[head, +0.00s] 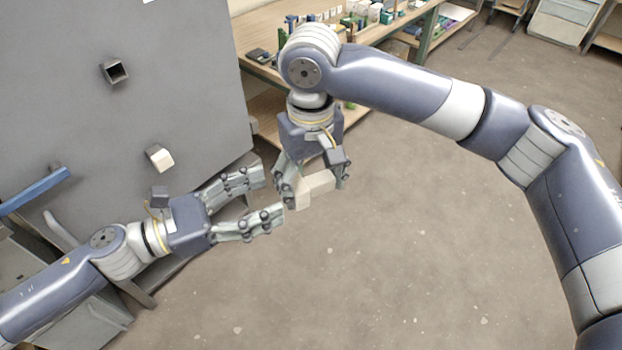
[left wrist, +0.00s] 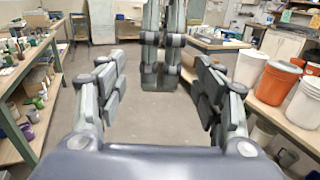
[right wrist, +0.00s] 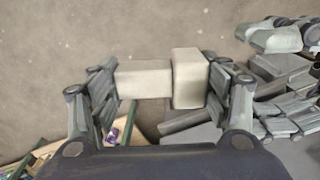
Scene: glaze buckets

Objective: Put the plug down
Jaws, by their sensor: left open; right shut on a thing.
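The plug (head: 318,185) is a cream block with a narrower part and a wider head, clearest in the right wrist view (right wrist: 190,78). My right gripper (head: 312,190) is shut on it, with fingers at both ends (right wrist: 163,82), and holds it above the floor. My left gripper (head: 273,196) is open and empty, its fingertips pointing toward the right gripper and close to it. In the left wrist view, nothing lies between my left fingers (left wrist: 165,90), and my right gripper hangs just beyond them.
A grey panel (head: 190,60) at the left has a square opening (head: 116,71) and a cream block (head: 160,158) sticking out. A wooden workbench (head: 262,42) with small items stands behind. Shelves with orange and white buckets (left wrist: 278,82) show in the left wrist view. The floor at centre is clear.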

